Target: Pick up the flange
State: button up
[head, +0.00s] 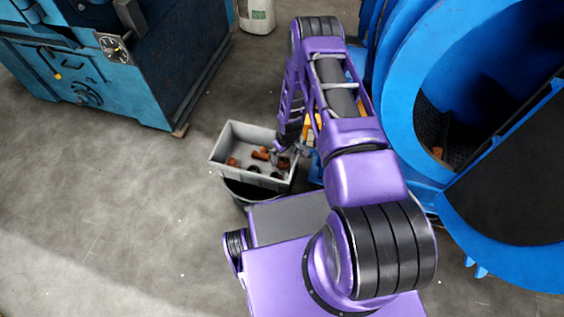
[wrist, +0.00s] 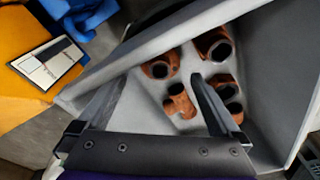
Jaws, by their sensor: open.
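Several rusty orange-brown pipe fittings with dark round openings lie in a grey bin (head: 232,128); I cannot tell which one is the flange. In the wrist view, one fitting (wrist: 181,101) lies between my fingers' lines, with another fitting (wrist: 160,66) above it. A larger fitting (wrist: 215,45) lies at the upper right, and more lie beside and partly behind the right finger. My gripper (wrist: 155,92) is open and empty, pointing into the bin. In the head view, my gripper (head: 287,154) is over the bin's right side, partly hiding its contents.
The bin's walls (wrist: 190,32) rise close around the fingers. The bin stands on a dark round support (head: 238,190). Blue ring-shaped machinery (head: 400,85) is close on the right. A yellow-orange object with a label (wrist: 45,60) is outside the bin. Open floor (head: 110,190) lies left.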

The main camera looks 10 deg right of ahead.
aim_at(282, 159)
jog(key=f, duration=0.3)
jog(key=shift+w+a+f, duration=0.15)
jog(key=shift+w+f, duration=0.05)
jog(key=shift+f, duration=0.15)
jog(key=c, duration=1.4)
jog(key=shift+r, duration=0.1)
jog(key=shift+c, duration=0.7)
jog(key=shift+r, duration=0.1)
